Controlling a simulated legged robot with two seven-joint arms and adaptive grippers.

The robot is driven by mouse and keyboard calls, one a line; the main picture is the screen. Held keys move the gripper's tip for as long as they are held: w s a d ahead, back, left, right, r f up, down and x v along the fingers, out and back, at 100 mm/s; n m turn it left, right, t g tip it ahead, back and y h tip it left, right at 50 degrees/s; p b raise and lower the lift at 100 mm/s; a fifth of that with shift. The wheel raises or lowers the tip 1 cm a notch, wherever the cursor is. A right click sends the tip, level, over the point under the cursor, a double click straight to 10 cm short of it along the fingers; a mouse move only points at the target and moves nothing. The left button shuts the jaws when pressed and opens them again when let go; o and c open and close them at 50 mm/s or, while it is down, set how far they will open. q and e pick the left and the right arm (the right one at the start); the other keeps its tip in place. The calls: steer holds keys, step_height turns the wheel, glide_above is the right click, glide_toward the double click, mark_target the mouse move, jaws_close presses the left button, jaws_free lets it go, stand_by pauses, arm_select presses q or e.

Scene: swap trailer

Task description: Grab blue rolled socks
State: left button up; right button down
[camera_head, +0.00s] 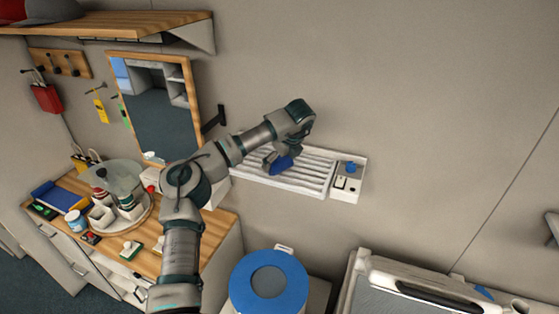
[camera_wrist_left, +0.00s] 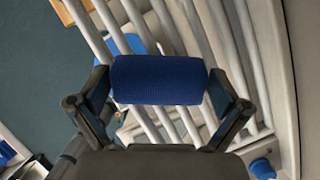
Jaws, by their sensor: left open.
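The blue rolled socks (camera_wrist_left: 160,80) lie crosswise between the two fingers of my left gripper (camera_wrist_left: 158,88) in the left wrist view, with a finger at each end. Whether the fingers touch them cannot be told. In the head view the socks (camera_head: 283,164) show as a small blue patch below my left gripper (camera_head: 276,158), over the white slatted rack (camera_head: 316,181) on the wall. The gripper is open and partly hides them. My right gripper is not in view.
A white panel with a blue knob (camera_head: 351,168) ends the rack at the right. A mirror (camera_head: 158,105) hangs to the left above a cluttered wooden counter (camera_head: 200,232). A blue round lid (camera_head: 247,284) is below the rack.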

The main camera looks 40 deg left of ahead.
arm_select(q)
steer(key=shift+w+a+f, duration=0.1)
steer(key=shift+a+f, duration=0.2)
steer(key=shift+a, duration=0.2)
steer(key=shift+c, duration=0.8)
steer(key=shift+r, duration=0.1)
steer(key=c, duration=0.7)
steer(key=shift+d, duration=0.2)
steer(key=shift+c, duration=0.2)
steer(key=shift+d, duration=0.2)
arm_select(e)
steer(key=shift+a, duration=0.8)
